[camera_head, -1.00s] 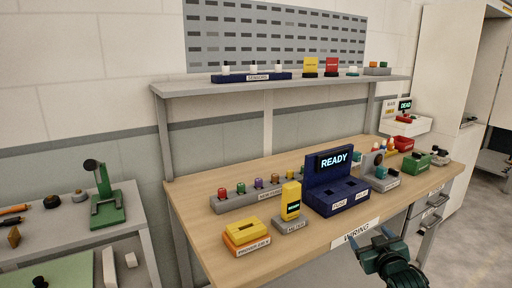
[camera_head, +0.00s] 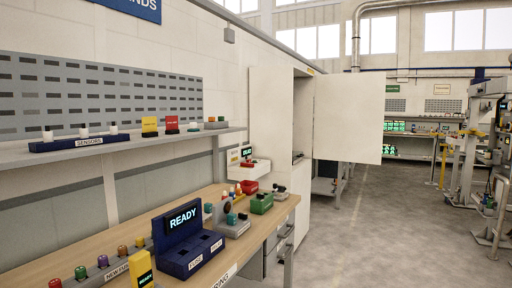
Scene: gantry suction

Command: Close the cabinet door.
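A tall white cabinet (camera_head: 272,110) stands against the wall beyond the right end of the workbench. Its cabinet door (camera_head: 348,115) is swung wide open and sticks out to the right over the aisle. A narrow strip of the cabinet's inside (camera_head: 301,112) shows, with a grey shelf edge in it; the rest is hidden. Neither of my grippers shows in the head view now.
The wooden workbench (camera_head: 120,248) runs along the left, carrying a blue READY unit (camera_head: 183,240) and several coloured parts. A shelf (camera_head: 120,150) hangs above it. Grey floor (camera_head: 375,230) is clear on the right. Machinery (camera_head: 490,130) stands at the far right.

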